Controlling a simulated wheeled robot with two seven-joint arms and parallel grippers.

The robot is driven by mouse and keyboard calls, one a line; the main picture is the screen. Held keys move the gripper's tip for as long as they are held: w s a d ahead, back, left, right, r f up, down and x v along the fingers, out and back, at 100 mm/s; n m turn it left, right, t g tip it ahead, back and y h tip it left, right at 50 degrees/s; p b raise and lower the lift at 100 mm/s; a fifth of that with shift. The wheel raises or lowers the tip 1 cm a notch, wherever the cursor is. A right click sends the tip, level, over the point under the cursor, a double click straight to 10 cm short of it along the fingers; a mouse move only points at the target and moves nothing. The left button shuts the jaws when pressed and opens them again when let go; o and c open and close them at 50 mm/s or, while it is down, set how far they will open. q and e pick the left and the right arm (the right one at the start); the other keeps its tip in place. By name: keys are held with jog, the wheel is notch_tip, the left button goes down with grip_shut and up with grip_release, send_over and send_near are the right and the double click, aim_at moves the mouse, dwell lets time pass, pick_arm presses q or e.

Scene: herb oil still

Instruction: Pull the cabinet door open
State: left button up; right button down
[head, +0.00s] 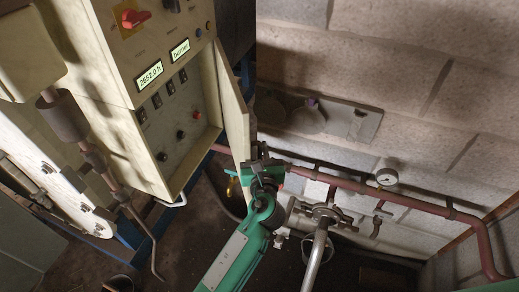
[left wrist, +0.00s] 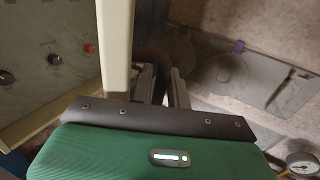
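The cream cabinet (head: 115,75) stands at the left in the head view. Its narrow cream door (head: 236,115) stands swung out at the right side, so the inner panel with knobs shows. The door's edge is a pale upright strip in the left wrist view (left wrist: 116,45). My left gripper (head: 262,172) is at the door's lower end, just to its right. In the left wrist view its two fingers (left wrist: 163,88) are apart, with nothing clearly between them, and the door edge lies left of them. Contact with the door cannot be told. My right gripper is not in view.
A valve with a grey pipe (head: 318,250) stands right of my left arm. A grey wall plate (head: 345,117) is behind the door.

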pick_arm(q)
jog(key=s+b, duration=0.3)
jog(key=s, duration=1)
jog(key=shift+s+b, duration=0.3)
jog(key=shift+s, duration=0.1)
jog(key=shift+o, duration=0.2)
